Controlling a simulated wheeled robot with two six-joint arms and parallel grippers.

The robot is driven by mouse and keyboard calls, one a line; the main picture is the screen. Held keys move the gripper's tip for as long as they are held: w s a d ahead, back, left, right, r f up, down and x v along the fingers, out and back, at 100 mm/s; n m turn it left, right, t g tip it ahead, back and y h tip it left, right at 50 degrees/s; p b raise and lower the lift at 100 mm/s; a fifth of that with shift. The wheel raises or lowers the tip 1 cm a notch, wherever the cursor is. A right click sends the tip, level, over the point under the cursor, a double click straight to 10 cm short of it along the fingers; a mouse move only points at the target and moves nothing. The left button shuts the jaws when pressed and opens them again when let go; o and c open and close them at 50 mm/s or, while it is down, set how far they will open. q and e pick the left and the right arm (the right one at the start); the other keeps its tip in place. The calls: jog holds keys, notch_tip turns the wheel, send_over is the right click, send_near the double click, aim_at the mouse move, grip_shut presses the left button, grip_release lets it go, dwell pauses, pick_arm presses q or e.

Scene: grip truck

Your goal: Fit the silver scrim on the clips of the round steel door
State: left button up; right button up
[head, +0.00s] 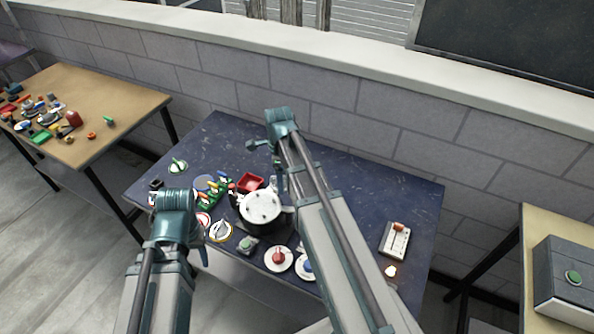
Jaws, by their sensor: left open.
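A round pot-like unit (262,208) with a pale top and black side stands mid-table; it may carry the round steel door, but I cannot tell. Several small discs lie around it. A ring with a yellow rim (221,231) and a grey-blue disc (205,182) lie to its left; I cannot tell which disc is the silver scrim. The clips are too small to make out. My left gripper (201,240) is open over the table's front left, left of the yellow-rimmed ring. My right gripper (279,178) hangs above the table behind the pot-like unit; its jaws are unclear.
The dark blue table (345,180) also holds a red tray (250,182), a green rack (210,197), a white plate with a red knob (278,258) and a pale switch box (395,240). Its right part is mostly clear. A cluttered wooden table (110,90) stands left. A block wall rises behind.

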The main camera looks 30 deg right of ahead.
jog(key=s+a+r+n+p, duration=0.1)
jog(key=s+a+r+p, duration=0.1)
jog(key=a, duration=0.6)
jog(key=shift+r+n, duration=0.3)
jog(key=shift+f, duration=0.1)
notch_tip(320, 180, down, 5)
jog(key=b, duration=0.5)
jog(key=shift+f+b, duration=0.55)
jog(key=shift+b, duration=0.05)
dwell(1.4)
jog(key=shift+r, duration=0.15)
jog(key=shift+r+p, duration=2)
jog(key=shift+p, duration=0.15)
jog(key=shift+f+b, duration=0.35)
